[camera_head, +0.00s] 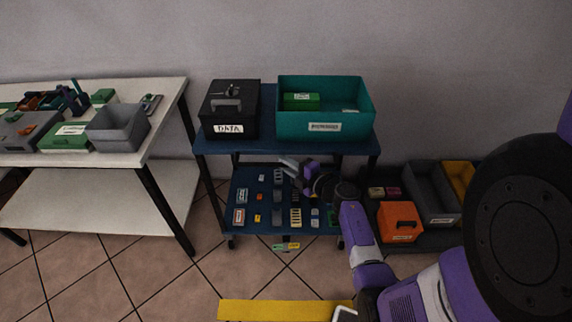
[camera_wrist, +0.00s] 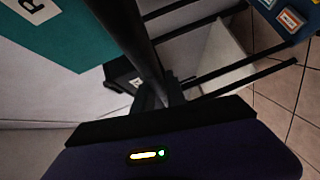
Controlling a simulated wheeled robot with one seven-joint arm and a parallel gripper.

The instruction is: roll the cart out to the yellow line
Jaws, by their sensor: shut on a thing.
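The cart is a two-shelf blue cart with dark posts; its lower shelf (camera_head: 258,226) and upper shelf (camera_head: 265,146) show in the head view. It stands near the wall. My gripper (camera_head: 290,166) reaches in between the shelves from the right. In the wrist view a dark post (camera_wrist: 138,40) runs down to my gripper, which is shut on the cart's frame. The exact contact is hidden by my gripper's body.
A dark box (camera_head: 230,100) and a teal bin (camera_head: 325,125) ride on top. Small parts fill the lower shelf. A white table (camera_head: 165,125) stands left. At right is a dark low platform with an orange bin (camera_head: 399,222) and a grey bin (camera_head: 432,195). A tag (camera_head: 287,246) shows below the cart's front.

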